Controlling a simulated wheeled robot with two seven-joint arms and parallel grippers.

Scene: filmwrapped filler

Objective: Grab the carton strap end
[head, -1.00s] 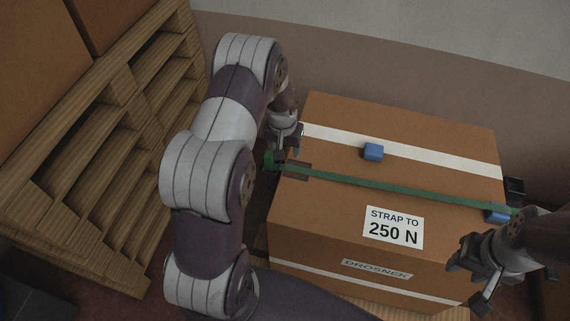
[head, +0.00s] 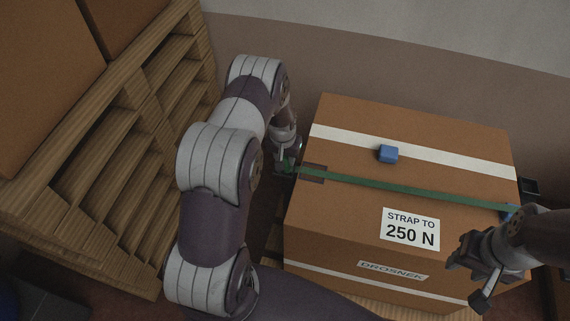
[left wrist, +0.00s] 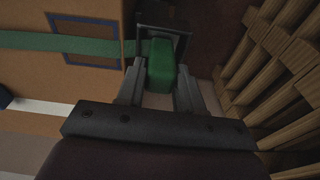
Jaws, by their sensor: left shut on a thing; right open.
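The carton (head: 340,217) stands on a pallet, with a green strap (head: 400,190) running across its top. The strap's left end (left wrist: 160,66) hangs past the carton's left edge. My left gripper (head: 287,168) is at that edge, and in the left wrist view its fingers (left wrist: 160,85) are shut on the green strap end. In the head view the grip itself is small and partly dark. My right gripper (head: 468,275) is open and empty in front of the carton's right side, apart from the strap.
A wooden pallet stack (head: 130,150) stands close left of my left arm. A wall (head: 400,60) is behind the carton. A dark buckle-like part (head: 529,187) is at the carton's right edge.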

